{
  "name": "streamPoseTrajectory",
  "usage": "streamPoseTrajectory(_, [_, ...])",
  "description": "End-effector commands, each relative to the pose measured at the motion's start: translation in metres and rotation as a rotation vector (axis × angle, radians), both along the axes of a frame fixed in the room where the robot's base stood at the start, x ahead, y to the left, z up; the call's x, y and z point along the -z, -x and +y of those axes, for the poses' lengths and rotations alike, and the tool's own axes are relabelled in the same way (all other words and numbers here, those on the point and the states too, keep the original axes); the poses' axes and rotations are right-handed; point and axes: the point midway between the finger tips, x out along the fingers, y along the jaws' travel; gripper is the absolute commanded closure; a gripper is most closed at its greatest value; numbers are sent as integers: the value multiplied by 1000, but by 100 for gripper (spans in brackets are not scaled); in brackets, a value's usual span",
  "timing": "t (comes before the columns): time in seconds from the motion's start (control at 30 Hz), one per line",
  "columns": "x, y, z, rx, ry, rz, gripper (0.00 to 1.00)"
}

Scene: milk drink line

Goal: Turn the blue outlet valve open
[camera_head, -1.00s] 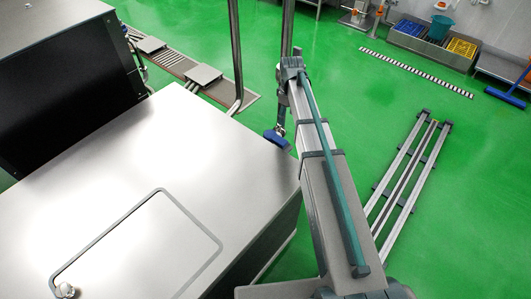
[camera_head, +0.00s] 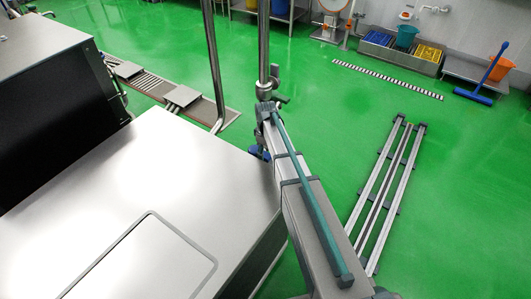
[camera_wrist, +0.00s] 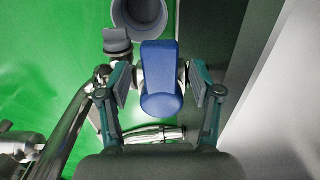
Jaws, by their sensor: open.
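The blue outlet valve handle (camera_wrist: 162,78) is in the middle of the wrist view, a rounded blue lever. My gripper (camera_wrist: 163,88) is open, with one finger pad on each side of the handle. The left pad looks very close to it; I cannot tell whether either pad touches it. In the head view a small part of the blue handle (camera_head: 257,153) shows at the corner of the steel tank, beside my arm. My arm hides the rest of the handle and my gripper there.
The steel tank's flat top (camera_head: 150,180) fills the left of the head view. A vertical steel pipe (camera_head: 263,45) stands behind the valve. Grey rails (camera_head: 385,195) lie on open green floor at right. A round grey container (camera_wrist: 140,14) shows in the wrist view.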

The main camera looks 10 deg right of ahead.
Motion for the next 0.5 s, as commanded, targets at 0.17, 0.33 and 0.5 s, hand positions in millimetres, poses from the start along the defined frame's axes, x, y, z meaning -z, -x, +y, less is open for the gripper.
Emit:
streamPoseTrajectory(0.17, [10, 0, 0, 0, 0, -1, 35])
streamPoseTrajectory(0.33, [11, 0, 0, 0, 0, -1, 35])
streamPoseTrajectory(0.5, [10, 0, 0, 0, 0, -1, 47])
